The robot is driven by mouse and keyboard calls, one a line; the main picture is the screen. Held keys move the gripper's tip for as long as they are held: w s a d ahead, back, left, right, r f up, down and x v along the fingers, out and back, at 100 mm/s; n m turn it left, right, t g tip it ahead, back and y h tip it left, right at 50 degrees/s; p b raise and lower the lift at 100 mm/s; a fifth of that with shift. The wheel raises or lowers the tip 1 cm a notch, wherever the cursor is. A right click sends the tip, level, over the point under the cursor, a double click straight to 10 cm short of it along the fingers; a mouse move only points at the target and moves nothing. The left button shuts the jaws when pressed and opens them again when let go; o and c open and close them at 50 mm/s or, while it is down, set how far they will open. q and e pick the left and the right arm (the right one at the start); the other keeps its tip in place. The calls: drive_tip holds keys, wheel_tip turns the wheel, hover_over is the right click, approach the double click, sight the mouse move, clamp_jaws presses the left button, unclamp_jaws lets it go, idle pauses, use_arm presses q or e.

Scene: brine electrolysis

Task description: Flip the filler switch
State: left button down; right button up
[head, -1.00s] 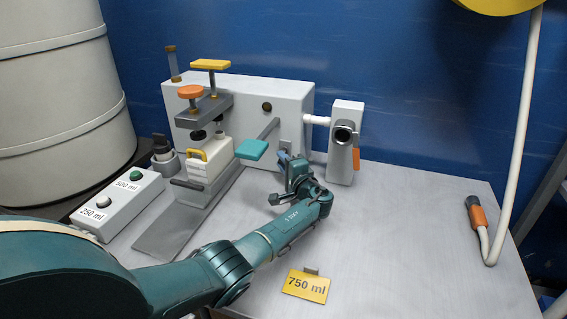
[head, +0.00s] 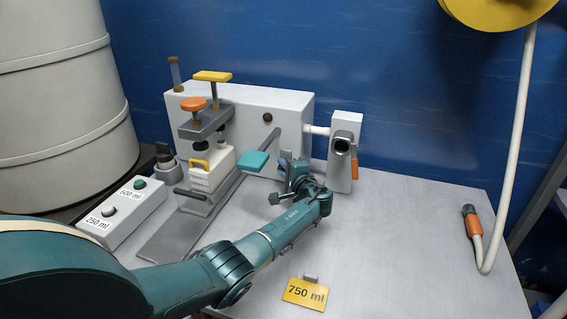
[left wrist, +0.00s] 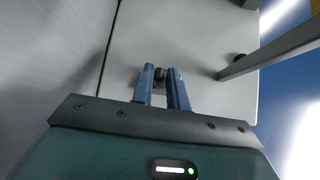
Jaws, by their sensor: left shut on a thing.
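The filler is a pale grey box (head: 222,108) at the back of the table. The filler switch (left wrist: 160,74) shows in the left wrist view as a small dark knob between my fingertips. In the head view my gripper hides it at the right front of the box. My left gripper (head: 287,166) reaches the box's front face, right of the teal paddle (head: 254,162). It also shows in the left wrist view (left wrist: 164,76), its two blue fingers shut on the switch. Which way the switch is set I cannot tell. My right gripper is out of view.
A nozzle unit with an orange lever (head: 354,168) stands close right of my gripper. A button box (head: 125,212) is at the left, a 750 ml sign (head: 305,293) at the front.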

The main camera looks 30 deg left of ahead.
use_arm(q)
drive_tip(key=shift+w+d+r+m+g+h+p, duration=0.1)
drive_tip(key=shift+r+m+g+h+p, duration=0.25)
drive_tip(key=shift+m+g+h+p, duration=0.4)
drive_tip(key=shift+a+r+m+g+h+p, duration=0.1)
drive_tip(key=shift+r+m+g+h+p, duration=0.25)
drive_tip(key=shift+m+g+h+p, duration=0.4)
drive_tip(key=shift+w+d+r+m+g+h+p, duration=0.1)
drive_tip(key=shift+r+m+g+h+p, duration=0.35)
drive_tip(key=shift+m+g, duration=0.4)
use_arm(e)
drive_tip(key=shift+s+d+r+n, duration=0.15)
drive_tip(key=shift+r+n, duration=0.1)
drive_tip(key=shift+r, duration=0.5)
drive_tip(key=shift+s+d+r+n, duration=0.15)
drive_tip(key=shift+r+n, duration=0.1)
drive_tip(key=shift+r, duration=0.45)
use_arm(q)
drive_tip(key=shift+g, duration=0.25)
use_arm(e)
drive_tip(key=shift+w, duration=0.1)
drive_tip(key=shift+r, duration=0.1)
